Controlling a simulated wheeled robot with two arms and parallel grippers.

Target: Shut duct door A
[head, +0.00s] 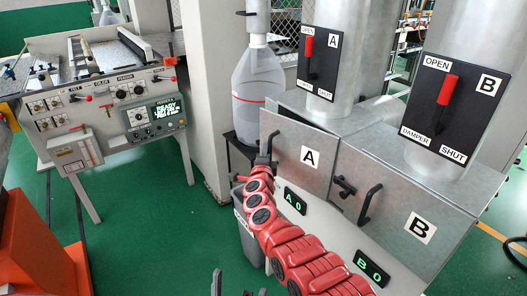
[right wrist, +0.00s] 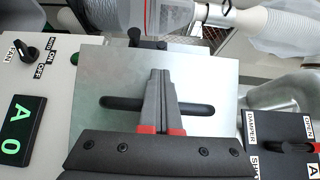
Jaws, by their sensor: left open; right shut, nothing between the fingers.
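Duct door A (head: 292,168) is a grey metal panel with a white "A" label, at the middle of the head view. A dark line shows along its top edge, and I cannot tell whether it sits fully flush. Its metal face (right wrist: 95,75) fills the middle of the right wrist view, with a black bar handle (right wrist: 118,103) across it and a black latch part (right wrist: 150,43) at its far edge. My right gripper (right wrist: 160,73) is shut and empty, its fingers in front of the handle; contact is unclear. My left gripper (head: 238,289) is open and empty at the bottom edge.
Duct door B (head: 390,218) with its handle (head: 369,203) stands to the right. Damper panel A (head: 320,65) has its red lever near OPEN. A grey bin (head: 247,240) stands below door A. A control machine (head: 110,105) is at left, with open green floor between.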

